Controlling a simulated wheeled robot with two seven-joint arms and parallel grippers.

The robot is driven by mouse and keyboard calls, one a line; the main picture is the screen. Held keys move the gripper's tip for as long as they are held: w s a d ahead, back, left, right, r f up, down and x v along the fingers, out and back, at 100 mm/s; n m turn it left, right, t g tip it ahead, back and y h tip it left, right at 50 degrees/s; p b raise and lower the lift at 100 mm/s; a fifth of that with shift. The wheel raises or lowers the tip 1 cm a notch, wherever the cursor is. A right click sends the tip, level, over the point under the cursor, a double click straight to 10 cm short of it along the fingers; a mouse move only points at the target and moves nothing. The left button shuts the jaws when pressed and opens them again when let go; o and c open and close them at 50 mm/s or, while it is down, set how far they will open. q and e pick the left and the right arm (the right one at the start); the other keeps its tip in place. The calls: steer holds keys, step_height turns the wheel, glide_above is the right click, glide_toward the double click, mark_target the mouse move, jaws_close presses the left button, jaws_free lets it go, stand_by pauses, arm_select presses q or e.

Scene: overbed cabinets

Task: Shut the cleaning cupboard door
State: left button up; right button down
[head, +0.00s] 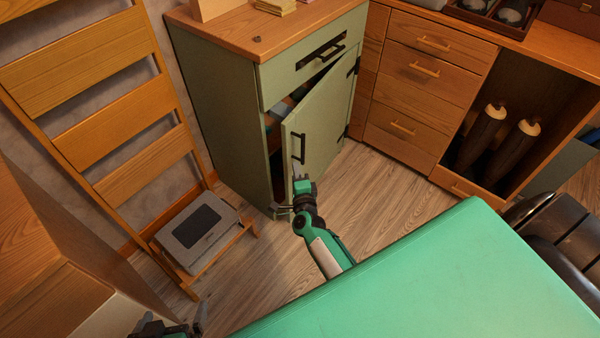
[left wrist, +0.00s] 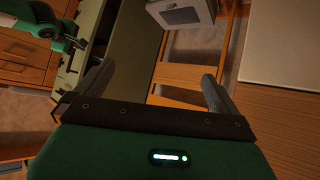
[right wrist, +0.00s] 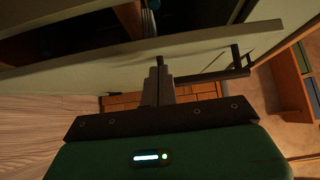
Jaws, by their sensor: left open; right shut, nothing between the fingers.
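The cleaning cupboard is a sage-green cabinet (head: 220,110) with a wooden top, and its lower door (head: 325,120) stands ajar, hinged on the right. The door carries a black bar handle (head: 298,148), which also shows in the right wrist view (right wrist: 215,76). My right gripper (head: 299,178) is shut and empty, just below the handle by the door's free edge. In the right wrist view its fingers (right wrist: 159,82) are close to the door face; I cannot tell if they touch. My left gripper (head: 172,326) is open and empty at the lower left, far from the door.
A wooden ladder-like rack (head: 110,125) with a grey box (head: 198,232) stands left of the cupboard. Wooden drawers (head: 425,85) adjoin the cupboard at right. A green padded surface (head: 440,280) fills the lower right. Wood floor (head: 375,185) is clear before the door.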

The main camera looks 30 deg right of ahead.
steer(key=w+a, duration=0.2)
steer(key=w, duration=0.1)
steer(key=shift+w+a+b, duration=0.1)
steer(key=shift+w+b, duration=0.15)
steer(key=shift+b, duration=0.05)
arm_select(q)
steer(key=shift+w+d+t+h, duration=0.2)
steer(key=shift+d+t+h, duration=0.2)
steer(key=shift+d+t, duration=0.5)
arm_select(e)
steer(key=shift+w+a+r, duration=0.1)
steer(key=shift+w+a, duration=0.4)
steer(key=shift+w, duration=0.2)
arm_select(q)
steer(key=shift+d, duration=0.1)
arm_select(e)
steer(key=shift+s, duration=0.1)
arm_select(q)
steer(key=a+g, duration=0.1)
steer(key=s+a+g+y+p, duration=0.1)
steer(key=a, duration=0.1)
steer(key=shift+s+g, duration=0.1)
steer(key=shift+g, duration=0.2)
arm_select(e)
glide_toward(284, 160)
steer(key=s+a, duration=0.2)
steer(key=s, duration=0.1)
steer(key=s+a, duration=0.1)
steer(key=shift+s+r, duration=0.1)
steer(key=shift+s, duration=0.15)
